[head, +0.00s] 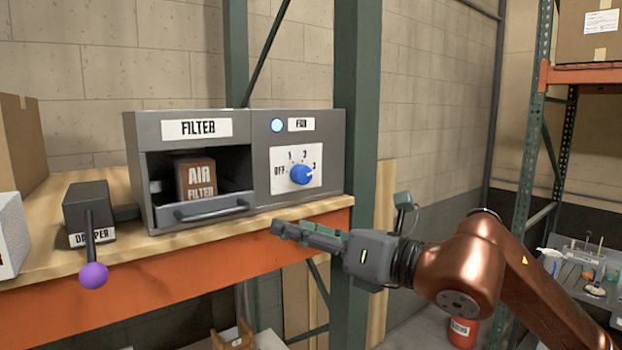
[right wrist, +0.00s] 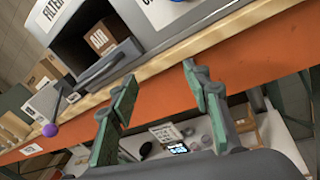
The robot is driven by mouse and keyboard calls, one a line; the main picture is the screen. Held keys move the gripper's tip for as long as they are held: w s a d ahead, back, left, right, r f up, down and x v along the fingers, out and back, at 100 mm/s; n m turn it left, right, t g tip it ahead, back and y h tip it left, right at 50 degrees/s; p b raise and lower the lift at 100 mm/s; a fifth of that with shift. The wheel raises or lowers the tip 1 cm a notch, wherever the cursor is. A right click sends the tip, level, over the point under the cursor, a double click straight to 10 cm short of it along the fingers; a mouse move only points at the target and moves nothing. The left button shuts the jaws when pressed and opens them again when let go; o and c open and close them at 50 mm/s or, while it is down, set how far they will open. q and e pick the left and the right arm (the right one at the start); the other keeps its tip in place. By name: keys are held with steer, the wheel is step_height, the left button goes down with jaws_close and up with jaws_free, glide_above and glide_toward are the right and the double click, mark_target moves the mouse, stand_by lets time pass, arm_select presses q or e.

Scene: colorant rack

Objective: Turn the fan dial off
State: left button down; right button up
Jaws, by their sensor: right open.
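The fan dial (head: 302,174) is a blue knob on a white plate marked OFF, 1, 2 and 3, on the right half of a grey box. Its pointer is turned toward 3. A round light (head: 277,125) beside the FAN label glows pale blue. In the right wrist view only the lower edge of the blue dial (right wrist: 178,1) shows at the top. My right gripper (head: 282,228) is in front of the shelf edge, below the dial and apart from it. In the right wrist view its green fingers (right wrist: 158,88) are spread with nothing between them. My left gripper is not in view.
Left of the dial, an AIR FILTER box (head: 196,180) sits in the open filter bay, behind a drawer handle (head: 210,208). A damper lever with a purple ball (head: 93,275) juts past the shelf's orange front beam (head: 200,255). A green post (head: 354,150) stands right of the box.

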mark_target(305, 177)
steer(key=d+r+m+t+h, duration=0.2)
steer(key=d+r+t+h, duration=0.15)
steer(key=d+r, duration=0.3)
steer(key=p+x, duration=0.1)
steer(key=x, duration=0.1)
steer(key=p+x, duration=0.1)
steer(key=x, duration=0.2)
steer(key=p+x, duration=0.1)
steer(key=x, duration=0.1)
steer(key=shift+w+a+r, duration=0.1)
steer(key=shift+w+r, duration=0.3)
steer(key=shift+w, duration=0.05)
steer(key=shift+w+a+f, duration=0.15)
steer(key=shift+w+a, duration=0.05)
steer(key=shift+w, duration=0.15)
steer(key=shift+c, duration=0.3)
steer(key=c, duration=1.1)
